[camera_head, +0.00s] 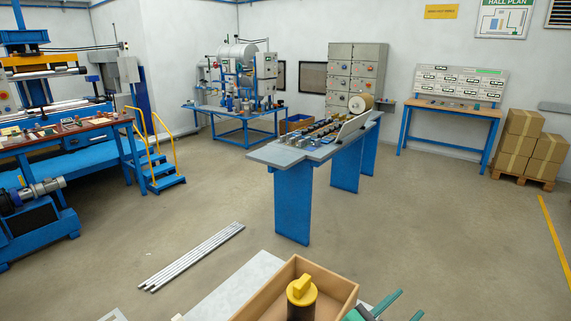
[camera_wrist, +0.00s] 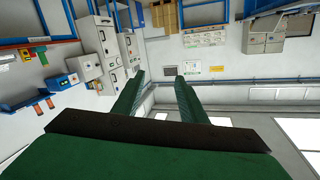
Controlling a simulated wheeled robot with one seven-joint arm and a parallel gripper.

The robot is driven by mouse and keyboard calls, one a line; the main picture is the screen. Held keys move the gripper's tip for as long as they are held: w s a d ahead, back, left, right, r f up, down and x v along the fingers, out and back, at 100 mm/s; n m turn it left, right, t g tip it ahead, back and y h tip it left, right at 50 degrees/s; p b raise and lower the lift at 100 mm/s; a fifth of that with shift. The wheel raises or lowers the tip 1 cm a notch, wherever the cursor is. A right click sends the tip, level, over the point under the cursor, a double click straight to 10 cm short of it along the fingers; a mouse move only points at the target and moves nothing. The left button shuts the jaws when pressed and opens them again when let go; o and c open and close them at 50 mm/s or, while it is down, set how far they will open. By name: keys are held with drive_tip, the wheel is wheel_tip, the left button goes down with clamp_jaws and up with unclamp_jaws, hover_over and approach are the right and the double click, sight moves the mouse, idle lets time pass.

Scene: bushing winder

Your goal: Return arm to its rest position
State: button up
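My gripper (camera_head: 411,302) shows at the bottom right edge of the head view as green fingers, partly cut off. It is just right of an open wooden box (camera_head: 337,281). In the wrist view my gripper (camera_wrist: 160,76) has its two green fingers apart, with nothing between them. The wrist view looks out at the walls and fixtures of the room, which appear turned over. Most of my arm is out of view.
The box holds a dark cylinder with a yellow knob (camera_head: 301,291). A blue-legged bench (camera_head: 285,155) stands ahead. Metal bars (camera_head: 190,258) lie on the floor. Cartons (camera_head: 525,122) stand at the far right.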

drive_tip(key=s+a+f+n+t+y, duration=0.6)
drive_tip(key=s+a+f+n+y, duration=0.55)
drive_tip(key=a+f+n, duration=0.35)
drive_tip(key=s+a+f, duration=0.1)
drive_tip(key=s+a, duration=0.2)
drive_tip(key=s, duration=0.4)
drive_tip(key=s+a+f+m+y, duration=0.1)
drive_tip(key=s+a, duration=0.3)
drive_tip(key=s, duration=0.4)
drive_tip(key=s+a+f+g+y, duration=0.1)
drive_tip(key=s+a, duration=0.3)
drive_tip(key=s, duration=0.4)
drive_tip(key=shift+a+f, duration=0.2)
drive_tip(key=shift+f, duration=0.7)
